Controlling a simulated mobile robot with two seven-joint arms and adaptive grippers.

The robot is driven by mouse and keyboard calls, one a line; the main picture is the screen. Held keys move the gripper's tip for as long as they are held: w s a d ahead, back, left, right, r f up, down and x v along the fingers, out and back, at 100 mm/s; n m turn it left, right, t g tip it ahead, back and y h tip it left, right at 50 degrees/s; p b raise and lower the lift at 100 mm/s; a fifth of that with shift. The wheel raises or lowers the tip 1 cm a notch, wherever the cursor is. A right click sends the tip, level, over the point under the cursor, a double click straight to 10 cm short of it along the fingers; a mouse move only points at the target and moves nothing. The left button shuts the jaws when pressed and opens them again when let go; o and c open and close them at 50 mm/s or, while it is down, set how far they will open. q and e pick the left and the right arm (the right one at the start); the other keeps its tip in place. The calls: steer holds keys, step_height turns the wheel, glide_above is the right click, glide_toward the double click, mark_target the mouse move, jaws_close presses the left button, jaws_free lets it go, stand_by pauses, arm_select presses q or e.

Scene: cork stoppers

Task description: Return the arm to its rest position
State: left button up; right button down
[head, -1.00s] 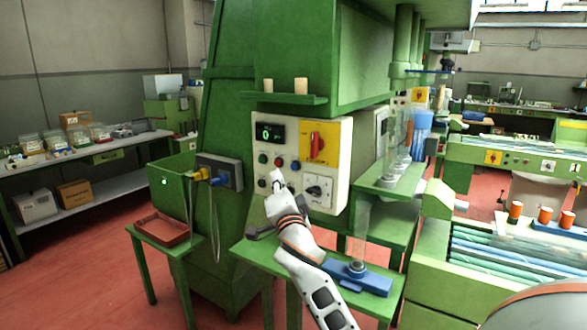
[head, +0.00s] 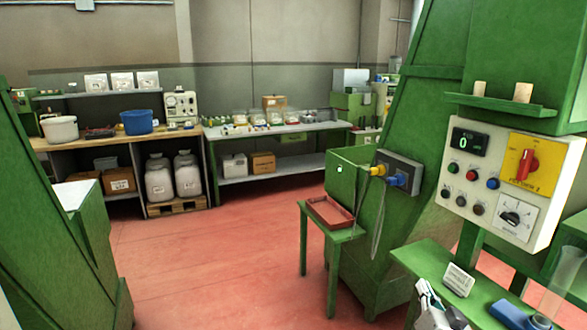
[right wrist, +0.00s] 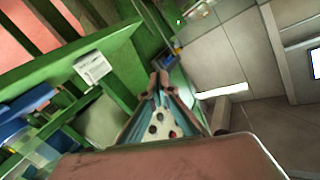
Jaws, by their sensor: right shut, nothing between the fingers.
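My right gripper (head: 428,292) is at the bottom edge of the head view, low beside the green bench and below the control panel (head: 500,180). Its fingers also show in the right wrist view (right wrist: 159,80), shut with nothing between them. The panel has a display reading 0, several buttons, a red knob (head: 527,164) on a yellow plate and a black rotary switch (head: 514,216). The gripper is clear of the panel. Most of my right arm is outside the head view. My left gripper is not in view.
A green bench (head: 420,257) carries a small white card (head: 459,280) and a blue fixture (head: 512,316) close to my right gripper. Two corks (head: 480,90) stand on the green shelf. A red tray (head: 330,212) sits on a side table. Open red floor (head: 220,255) lies left.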

steer(key=s+a+f+n+g+y, duration=0.1)
steer(key=s+a+f+n+g, duration=0.1)
steer(key=s+f, duration=0.7)
steer(key=s+a+f+n+g+y, duration=0.2)
steer(key=s+a+f+n, duration=0.3)
steer(key=s+f, duration=0.4)
steer(key=s+a+f+n+g+y, duration=0.1)
steer(key=s+a+f+n, duration=0.3)
steer(key=s+f, duration=0.4)
steer(key=shift+s+a+f+g+y, duration=0.4)
steer(key=shift+s+a+y, duration=0.2)
steer(key=shift+s+a, duration=0.15)
